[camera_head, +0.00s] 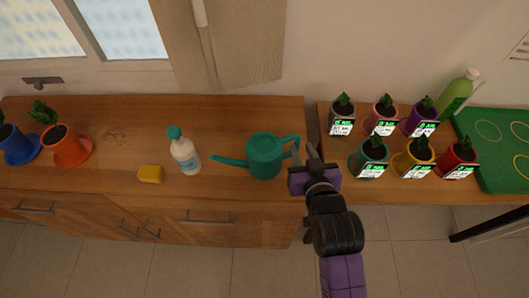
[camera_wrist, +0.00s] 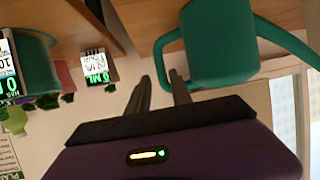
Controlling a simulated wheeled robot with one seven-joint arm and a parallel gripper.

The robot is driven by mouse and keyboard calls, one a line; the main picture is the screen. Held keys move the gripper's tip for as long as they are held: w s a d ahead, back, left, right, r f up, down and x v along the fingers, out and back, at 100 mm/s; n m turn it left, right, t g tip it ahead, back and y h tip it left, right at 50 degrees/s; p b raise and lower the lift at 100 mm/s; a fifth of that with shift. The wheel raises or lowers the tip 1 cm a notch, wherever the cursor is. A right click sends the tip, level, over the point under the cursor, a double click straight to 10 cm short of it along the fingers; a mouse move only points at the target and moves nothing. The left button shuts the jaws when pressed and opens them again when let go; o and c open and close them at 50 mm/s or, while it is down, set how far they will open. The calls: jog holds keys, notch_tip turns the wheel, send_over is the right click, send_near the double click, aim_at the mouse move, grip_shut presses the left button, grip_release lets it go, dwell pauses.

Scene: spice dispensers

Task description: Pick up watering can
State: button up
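The teal watering can (camera_head: 264,157) stands upright on the wooden cabinet top, with its spout to the left and its handle to the right. My gripper (camera_head: 304,152) is at the handle side of the can, over the cabinet's right end. In the wrist view, which looks upside down, the can (camera_wrist: 218,45) is ahead and to the right.
An orange pot (camera_head: 68,152) and a blue pot (camera_head: 19,150) are farther left. Several potted plants with display labels, including a teal pot (camera_head: 369,162), stand on the right table.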

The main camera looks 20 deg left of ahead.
aim_at(298, 143)
jog(key=x, duration=0.5)
jog(key=shift+s+a, duration=0.1)
jog(key=shift+a, duration=0.05)
grip_shut()
dwell(0.7)
jog(key=shift+r, duration=0.15)
dwell(0.4)
